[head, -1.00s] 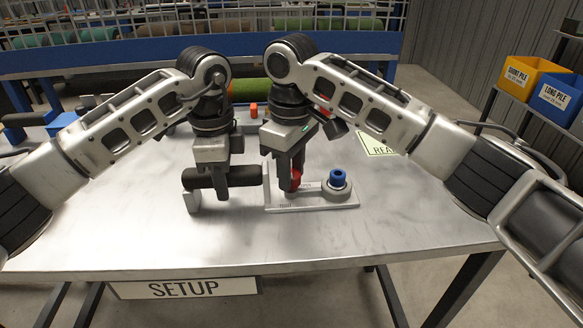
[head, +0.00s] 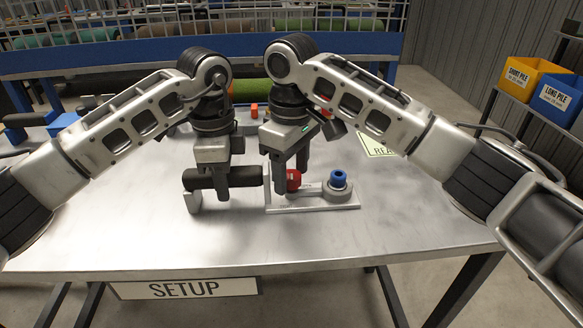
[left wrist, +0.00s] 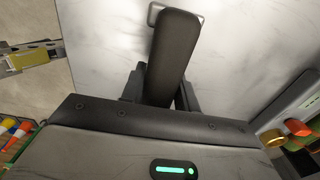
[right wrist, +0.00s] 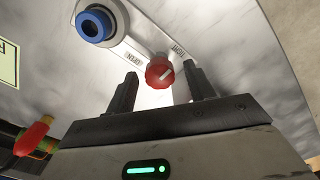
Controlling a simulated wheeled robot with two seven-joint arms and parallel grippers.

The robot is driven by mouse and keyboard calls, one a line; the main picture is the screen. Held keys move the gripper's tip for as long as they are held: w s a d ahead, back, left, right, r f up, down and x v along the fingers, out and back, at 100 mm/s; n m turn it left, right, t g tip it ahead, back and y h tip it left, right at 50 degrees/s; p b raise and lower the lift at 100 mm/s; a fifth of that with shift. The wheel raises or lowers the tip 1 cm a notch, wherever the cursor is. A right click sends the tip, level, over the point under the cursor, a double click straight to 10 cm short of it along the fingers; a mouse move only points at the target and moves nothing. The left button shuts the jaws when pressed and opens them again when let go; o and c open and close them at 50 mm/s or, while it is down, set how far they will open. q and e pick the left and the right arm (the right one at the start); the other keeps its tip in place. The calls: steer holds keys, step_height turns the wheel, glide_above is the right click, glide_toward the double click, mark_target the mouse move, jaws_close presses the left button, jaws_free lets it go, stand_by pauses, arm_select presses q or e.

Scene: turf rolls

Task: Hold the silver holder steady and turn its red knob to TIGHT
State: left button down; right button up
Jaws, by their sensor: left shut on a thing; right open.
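The silver holder (head: 325,205) lies on the metal table, with a blue ring-shaped part (head: 338,179) on its right end, also in the right wrist view (right wrist: 94,26). Its black handle (head: 247,176) reaches left, and my left gripper (head: 222,188) is shut around it; the handle fills the left wrist view's middle (left wrist: 172,55). The red knob (head: 293,180) stands on the holder. My right gripper (right wrist: 161,88) is open, its fingers apart on either side of the knob (right wrist: 159,72).
The SETUP sign (head: 185,288) hangs on the front edge of the table (head: 130,235). A yellow card (head: 376,147) lies behind the holder. Orange pieces stand behind the arms. The table's front and right are clear.

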mark_target(292, 174)
step_height(292, 174, up, 12)
stand_by(0.4)
arm_select(q)
steer(key=c, duration=1)
jaws_free()
steer(key=shift+o, duration=0.2)
